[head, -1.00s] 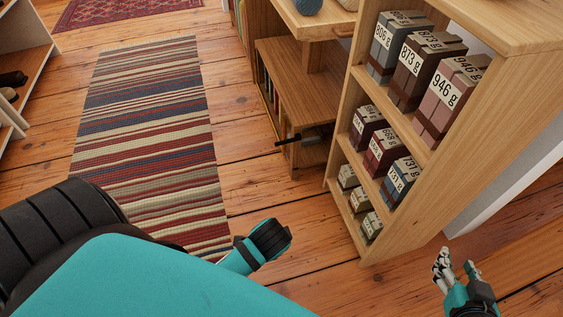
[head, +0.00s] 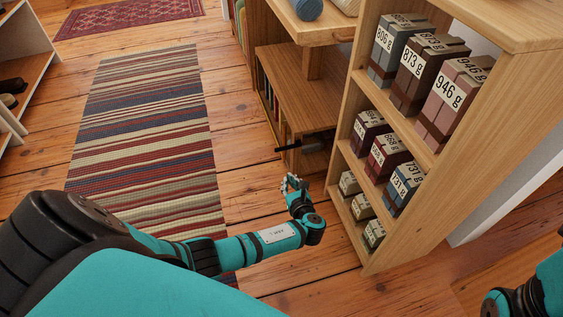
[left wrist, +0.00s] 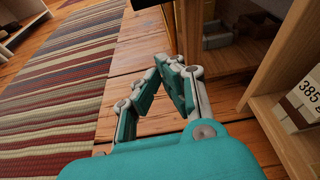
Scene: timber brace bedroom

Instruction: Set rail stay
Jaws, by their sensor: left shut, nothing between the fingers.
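A dark bar (head: 300,147) sticks out to the left from the front of a low wooden unit (head: 315,95); I cannot tell for sure that it is the rail stay. My left gripper (head: 293,182) is just below and in front of it in the head view, apart from it, shut and empty. In the left wrist view its grey-and-teal fingers (left wrist: 176,66) point at the unit's lower opening, with nothing between them. A rail is not clearly made out. My right gripper is not in view; only part of the right arm shows at the lower right.
A tall wooden shelf (head: 345,190) with several weight-labelled boxes (head: 419,75) stands right of my left gripper. A striped rug (head: 150,130) lies on the plank floor to the left. Another shelf (head: 25,75) stands at the far left. Floor between rug and shelves is clear.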

